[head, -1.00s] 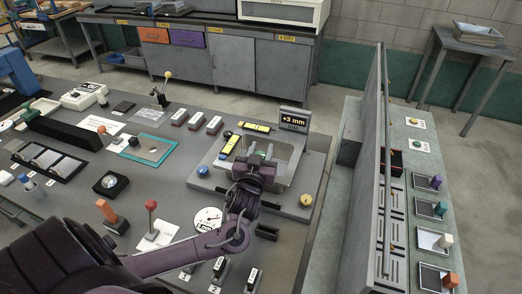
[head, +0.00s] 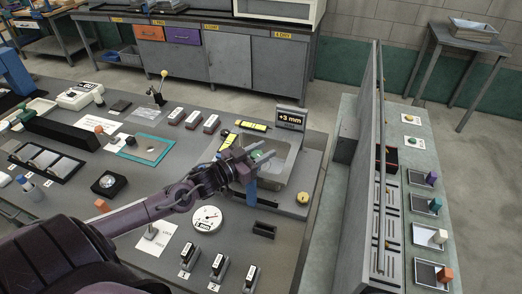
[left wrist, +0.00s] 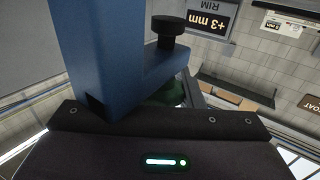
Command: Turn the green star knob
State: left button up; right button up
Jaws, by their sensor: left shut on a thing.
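The green star knob (head: 261,155) shows as a small green patch between the fingertips of my left gripper (head: 260,158), beside the clear-sided basin. The gripper is shut on it, and the fingers hide most of it. A blue bracket (head: 250,187) hangs just below the fingers. In the left wrist view the blue bracket (left wrist: 95,55) fills the upper left, with a black round knob (left wrist: 170,27) on its arm. The dark green knob (left wrist: 170,94) is partly hidden behind the bracket there. My right gripper is not in view.
A display (head: 290,118) reading "+3 mm" stands behind the basin. A white dial (head: 206,219) and several labelled switches (head: 218,267) are in front. A tall grey panel (head: 360,190) stands to the right.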

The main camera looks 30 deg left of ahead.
pick_arm(q)
jog(key=shift+r+m+g+h, duration=0.2)
jog(key=shift+m+g+h, duration=0.15)
jog(key=shift+h, duration=0.25)
jog(key=o, duration=1)
jog(key=shift+d, duration=0.1)
jog(key=shift+c, duration=0.2)
jog(key=shift+f, duration=0.1)
jog(key=shift+s+a+f, duration=0.15)
jog(key=shift+s+a, duration=0.1)
jog(key=shift+s, duration=0.2)
jog(key=v, duration=0.6)
jog(key=shift+s+b, duration=0.35)
jog(key=shift+b, duration=0.1)
jog(key=shift+a, duration=0.1)
